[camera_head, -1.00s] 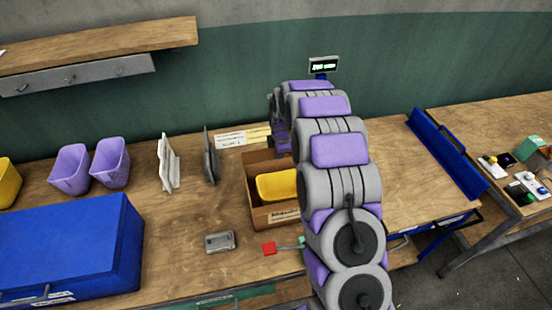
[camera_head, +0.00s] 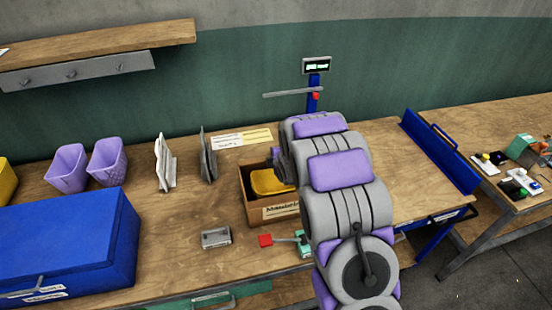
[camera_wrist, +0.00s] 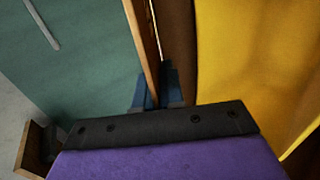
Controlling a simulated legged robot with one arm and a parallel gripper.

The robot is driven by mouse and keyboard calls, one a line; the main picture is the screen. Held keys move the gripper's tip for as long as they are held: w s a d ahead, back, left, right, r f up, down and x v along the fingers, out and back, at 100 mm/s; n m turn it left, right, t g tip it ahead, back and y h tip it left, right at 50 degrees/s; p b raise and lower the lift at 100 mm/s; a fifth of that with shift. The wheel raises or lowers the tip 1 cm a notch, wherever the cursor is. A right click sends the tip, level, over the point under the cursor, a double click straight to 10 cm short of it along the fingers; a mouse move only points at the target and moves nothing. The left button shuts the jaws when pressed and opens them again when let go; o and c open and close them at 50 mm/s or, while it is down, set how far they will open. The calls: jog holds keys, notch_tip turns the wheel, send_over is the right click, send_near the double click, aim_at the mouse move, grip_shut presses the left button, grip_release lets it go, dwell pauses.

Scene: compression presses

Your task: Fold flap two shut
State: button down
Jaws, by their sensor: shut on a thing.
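The cardboard box (camera_head: 273,213) stands open on the workbench, with a yellow item (camera_head: 268,181) inside it. My arm hides the box's right side in the head view, and my gripper is hidden there too. In the wrist view my gripper (camera_wrist: 155,95) has its dark blue-grey fingers close together around a thin upright brown cardboard panel (camera_wrist: 143,42). The yellow item (camera_wrist: 245,65) fills the right of that view, beside the panel. I cannot tell which panel is flap two, or whether the gripped panel is a flap or a wall.
Left of the box are a grey upright holder (camera_head: 208,155), a white holder (camera_head: 164,162), purple bins (camera_head: 108,160) and a large blue case (camera_head: 70,245). A small grey block (camera_head: 216,237) and a red-ended tool (camera_head: 266,240) lie in front. A display post (camera_head: 313,95) stands behind.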

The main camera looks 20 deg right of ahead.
jog(key=shift+s+d+f+t+b, duration=0.2)
jog(key=shift+f+t+b, duration=0.2)
jog(key=shift+t, duration=0.1)
jog(key=c, duration=1.3)
grip_release()
jog(key=shift+r, duration=0.1)
jog(key=shift+r, duration=0.1)
jog(key=shift+b+v, duration=3.85)
jog(key=shift+v, duration=4.7)
